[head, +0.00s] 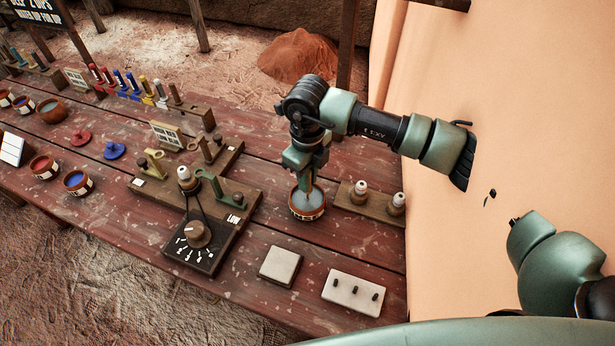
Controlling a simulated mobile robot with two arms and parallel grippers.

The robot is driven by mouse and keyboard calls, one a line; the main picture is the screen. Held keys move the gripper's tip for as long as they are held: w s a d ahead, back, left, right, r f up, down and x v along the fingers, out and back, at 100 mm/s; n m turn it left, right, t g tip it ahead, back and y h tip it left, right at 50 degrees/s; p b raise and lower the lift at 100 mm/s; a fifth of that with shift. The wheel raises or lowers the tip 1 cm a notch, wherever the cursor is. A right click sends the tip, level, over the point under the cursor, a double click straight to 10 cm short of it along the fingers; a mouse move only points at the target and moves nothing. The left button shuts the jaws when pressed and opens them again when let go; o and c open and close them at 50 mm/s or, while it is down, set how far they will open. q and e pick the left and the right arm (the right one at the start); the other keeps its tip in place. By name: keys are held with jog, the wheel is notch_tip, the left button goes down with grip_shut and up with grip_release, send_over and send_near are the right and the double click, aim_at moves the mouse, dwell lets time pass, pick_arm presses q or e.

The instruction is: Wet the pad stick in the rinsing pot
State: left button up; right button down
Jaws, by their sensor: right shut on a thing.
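The rinsing pot (308,213) is a small brown clay pot with a pale label on its front and grey-blue water inside. It stands upright on the table, right of the dark dial board. My right gripper (308,178) points down right above the pot and is shut on the pad stick. Only a short, thin piece of the stick shows below the fingers, reaching down into the pot's mouth. The pad end is hidden, and I cannot tell how deep it sits in the water. My left gripper is not in view.
The dial board (197,235) stands left of the pot. A wooden rack (378,208) with white-topped pieces is close on the right. A pale square block (280,266) and a white block with dark pegs (353,292) lie in front. Colour pots and stamps fill the far left.

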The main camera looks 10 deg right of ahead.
jog(key=shift+r+p, duration=1.65)
jog(key=shift+r, duration=1.85)
